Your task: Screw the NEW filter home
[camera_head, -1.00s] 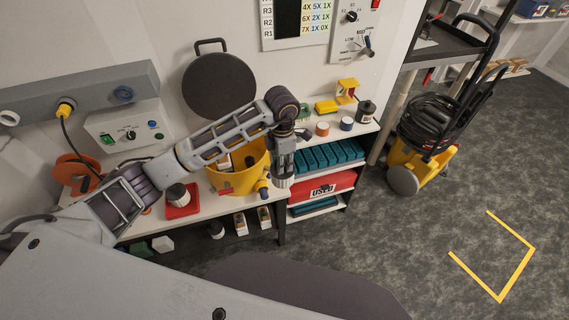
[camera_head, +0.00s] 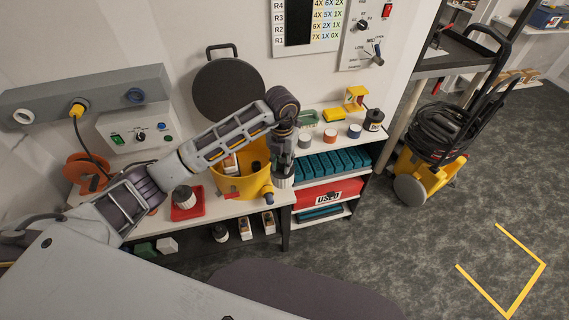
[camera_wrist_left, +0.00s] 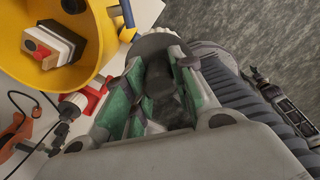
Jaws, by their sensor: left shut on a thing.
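My left gripper (camera_head: 283,168) hangs just right of the yellow bucket (camera_head: 232,187), pointing down near the bench's front right corner. In the left wrist view my left gripper (camera_wrist_left: 160,88) has green-padded fingers shut on a dark canister (camera_wrist_left: 163,85) with a pale round end (camera_wrist_left: 155,42). A pale end shows under the fingers in the head view; whether this is the new filter cannot be told. A white and dark canister (camera_head: 184,195) stands on a red tray (camera_head: 186,212). A red, white and black block (camera_wrist_left: 50,45) lies in the bucket. My right gripper is not in view.
A red bin marked USED (camera_head: 345,189) sits in the shelf below a row of teal boxes (camera_head: 333,162). Small jars (camera_head: 354,131) stand on its top. A yellow and black machine (camera_head: 425,170) stands right. The floor (camera_head: 420,240) in front is clear.

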